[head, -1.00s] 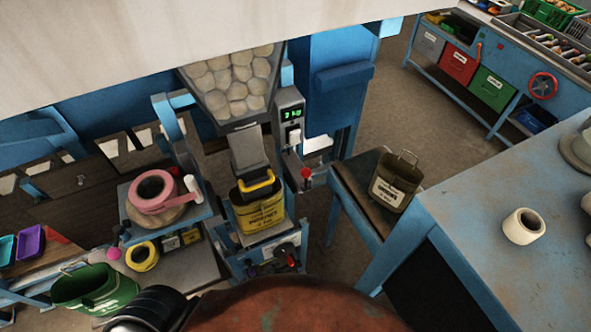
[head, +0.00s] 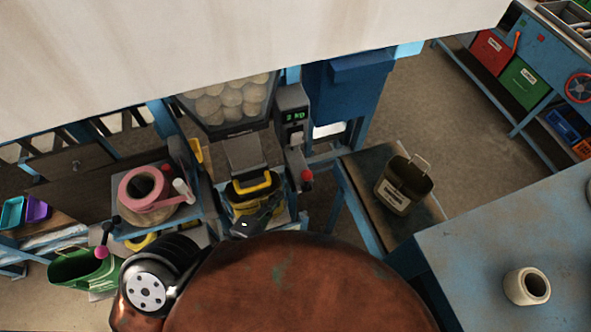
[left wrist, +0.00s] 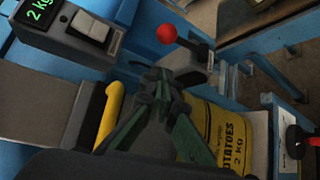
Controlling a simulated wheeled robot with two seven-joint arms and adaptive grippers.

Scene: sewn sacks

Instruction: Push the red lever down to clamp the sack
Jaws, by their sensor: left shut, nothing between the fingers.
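The red-knobbed lever (head: 307,175) stands at the right of the sack filling machine, with its knob raised. Its red ball (left wrist: 166,34) also shows in the left wrist view, above its grey block. The yellow potato sack (left wrist: 225,135) hangs under the chute, marked 2 KG; a yellow bar (left wrist: 108,115) is at its mouth. In the head view the bar (head: 252,184) shows, and most of the sack is hidden. My left gripper (left wrist: 155,78) is shut and empty, in front of the sack and a little below the red ball, apart from it. My right gripper is out of view.
The scale display box (head: 293,113) stands behind the lever. A pink tape roll (head: 143,187) is on a stand at left. A labelled bin (head: 403,185) rests on a side bench. A blue table (head: 480,245) with a white roll is at right. A second red handle (left wrist: 314,142) shows at the wrist view's right edge.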

